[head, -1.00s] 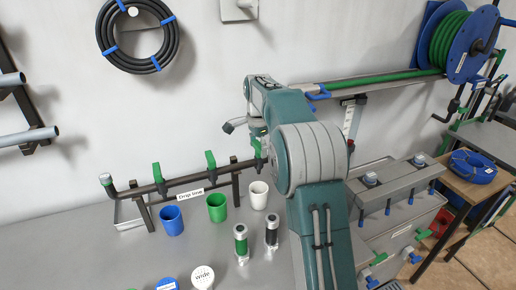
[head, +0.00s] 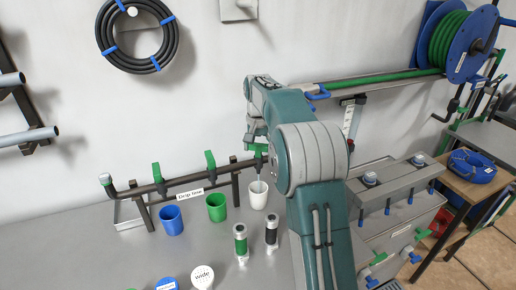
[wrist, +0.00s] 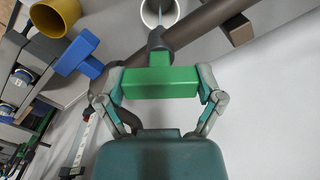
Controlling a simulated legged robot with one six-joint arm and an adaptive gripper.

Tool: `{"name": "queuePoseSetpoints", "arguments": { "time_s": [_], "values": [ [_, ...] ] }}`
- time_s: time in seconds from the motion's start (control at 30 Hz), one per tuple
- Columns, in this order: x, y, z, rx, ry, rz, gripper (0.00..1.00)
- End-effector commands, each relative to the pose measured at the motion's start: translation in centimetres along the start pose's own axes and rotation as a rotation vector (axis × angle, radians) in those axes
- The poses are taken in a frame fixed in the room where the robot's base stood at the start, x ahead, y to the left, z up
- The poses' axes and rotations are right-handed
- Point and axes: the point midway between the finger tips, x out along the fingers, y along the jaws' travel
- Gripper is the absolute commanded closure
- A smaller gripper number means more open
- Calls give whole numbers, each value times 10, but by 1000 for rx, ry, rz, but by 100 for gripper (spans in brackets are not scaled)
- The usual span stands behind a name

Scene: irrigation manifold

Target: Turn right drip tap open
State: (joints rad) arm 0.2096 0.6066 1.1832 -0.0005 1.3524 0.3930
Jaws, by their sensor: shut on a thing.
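The right drip tap's green handle (wrist: 160,82) lies level across the wrist view, held at both ends between the two fingers of my gripper (wrist: 160,88). Its dark body (wrist: 158,42) sits on the brown pipe. In the head view the handle (head: 257,147) shows at the right end of the drip line, partly hidden by my arm. A thin pale line runs down from this tap into the white cup (head: 259,199), which also shows in the wrist view (wrist: 146,17). The middle tap (head: 210,160) and left tap (head: 158,174) have upright green handles.
A green cup (head: 216,211) and a blue cup (head: 171,222) stand under the line. Two canisters, one green-banded (head: 240,241) and one black-banded (head: 272,232), stand in front. A blue handle (wrist: 78,53) and a yellow cup (wrist: 52,15) are close left in the wrist view.

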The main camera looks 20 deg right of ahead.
Motion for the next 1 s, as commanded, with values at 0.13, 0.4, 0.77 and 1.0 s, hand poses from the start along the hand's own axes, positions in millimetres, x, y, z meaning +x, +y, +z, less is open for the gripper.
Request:
{"name": "queuePoseSetpoints", "arguments": {
  "time_s": [0.13, 0.4, 0.77, 1.0],
  "values": [
    [1, -1, -1, -140, 3, -2, 62],
    [1, -1, -1, -381, 4, -2, 62],
    [1, -1, -1, -599, 4, -2, 62],
    [1, -1, -1, -660, 4, -2, 61]
  ]
}}
